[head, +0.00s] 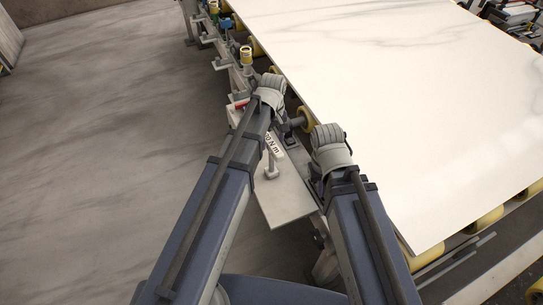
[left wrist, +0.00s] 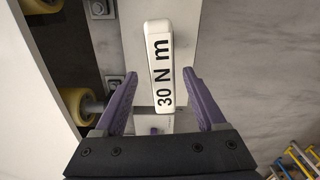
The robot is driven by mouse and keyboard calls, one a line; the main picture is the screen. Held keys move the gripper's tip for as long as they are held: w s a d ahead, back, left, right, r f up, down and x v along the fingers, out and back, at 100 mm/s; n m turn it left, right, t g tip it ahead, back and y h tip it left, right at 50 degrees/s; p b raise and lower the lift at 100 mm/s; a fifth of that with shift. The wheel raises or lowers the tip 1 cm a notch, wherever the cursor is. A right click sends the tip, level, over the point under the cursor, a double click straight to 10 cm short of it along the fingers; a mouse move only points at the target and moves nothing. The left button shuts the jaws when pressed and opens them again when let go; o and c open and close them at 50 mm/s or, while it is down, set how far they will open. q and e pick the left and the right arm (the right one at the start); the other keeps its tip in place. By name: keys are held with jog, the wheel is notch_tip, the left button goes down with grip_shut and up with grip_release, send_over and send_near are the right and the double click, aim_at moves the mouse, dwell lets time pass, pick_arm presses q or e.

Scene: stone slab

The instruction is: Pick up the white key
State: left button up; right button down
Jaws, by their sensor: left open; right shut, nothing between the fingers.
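The white key (left wrist: 161,58) is a white bar marked "30 N m" in black. In the left wrist view it lies lengthwise between the two purple fingers of my left gripper (left wrist: 161,76), which is open with a gap on each side of the bar. In the head view the key (head: 273,146) shows partly beside my left arm, over a grey metal plate. My left gripper (head: 271,88) is seen there from behind, its fingers hidden. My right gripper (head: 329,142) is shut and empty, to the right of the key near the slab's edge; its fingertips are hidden.
A large white stone slab (head: 420,110) lies on yellow rollers to the right. The grey plate (head: 287,203) runs along its left side. A red item (head: 240,104) and a yellow-topped fitting (head: 246,55) stand along the frame. Open floor (head: 100,130) lies to the left.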

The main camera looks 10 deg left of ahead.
aim_at(272, 160)
pick_arm(q)
notch_tip(272, 160, down, 4)
jog(key=b, duration=0.3)
jog(key=shift+s, duration=0.15)
jog(key=shift+r, duration=0.1)
jog(key=shift+c, duration=0.2)
grip_shut()
dwell(0.9)
